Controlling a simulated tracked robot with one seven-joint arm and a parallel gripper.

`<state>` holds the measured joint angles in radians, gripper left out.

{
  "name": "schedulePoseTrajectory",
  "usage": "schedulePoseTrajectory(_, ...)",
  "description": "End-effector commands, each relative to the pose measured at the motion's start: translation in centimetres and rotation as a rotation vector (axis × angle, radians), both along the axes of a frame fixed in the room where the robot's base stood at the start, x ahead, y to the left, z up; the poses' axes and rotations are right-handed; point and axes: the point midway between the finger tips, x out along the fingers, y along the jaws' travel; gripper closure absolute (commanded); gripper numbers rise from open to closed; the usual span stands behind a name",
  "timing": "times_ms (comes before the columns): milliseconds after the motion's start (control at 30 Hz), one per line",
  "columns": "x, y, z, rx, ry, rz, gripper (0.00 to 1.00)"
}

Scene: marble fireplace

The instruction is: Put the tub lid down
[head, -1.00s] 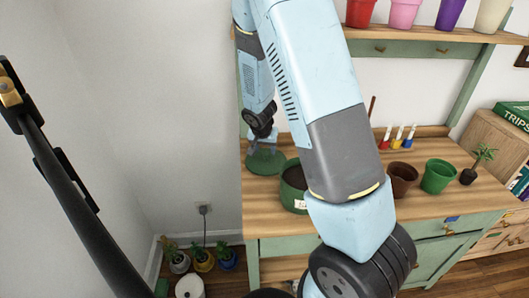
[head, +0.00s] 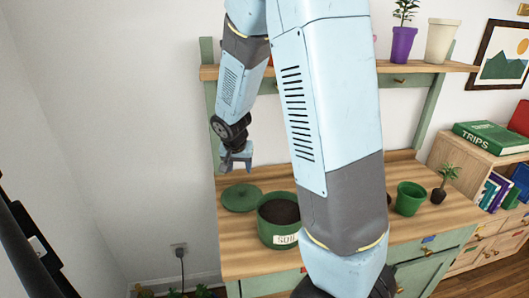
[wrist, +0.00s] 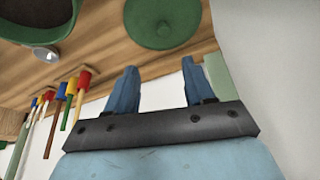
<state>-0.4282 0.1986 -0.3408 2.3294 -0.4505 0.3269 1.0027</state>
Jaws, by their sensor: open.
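The green tub lid (head: 240,197) lies flat on the left end of the wooden bench top, with its knob up. It also shows in the wrist view (wrist: 180,20), beyond my fingertips. The green soil tub (head: 279,237) stands just right of the lid, uncovered, with dark soil inside and a "SOIL" label on its front. My gripper (head: 236,163) is above and behind the lid, apart from it. In the wrist view my gripper (wrist: 157,85) has its two blue fingers spread, with nothing between them.
A green pot (head: 410,199) and a small potted plant (head: 441,186) stand on the right of the bench. Tools with coloured handles (wrist: 67,95) hang in the wrist view. A shelf (head: 410,66) with pots runs above. My arm hides the bench's middle.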

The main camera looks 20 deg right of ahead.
Motion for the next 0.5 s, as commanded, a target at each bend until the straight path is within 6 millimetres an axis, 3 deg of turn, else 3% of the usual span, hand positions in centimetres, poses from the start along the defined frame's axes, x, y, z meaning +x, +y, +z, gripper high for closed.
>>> schedulePoseTrajectory(200,-3.3,-1.4,5.8,0.022,-0.012,0.052,0.47)
schedulePoseTrajectory(500,-9.0,-2.8,12.4,0.037,-0.028,0.152,0.47)
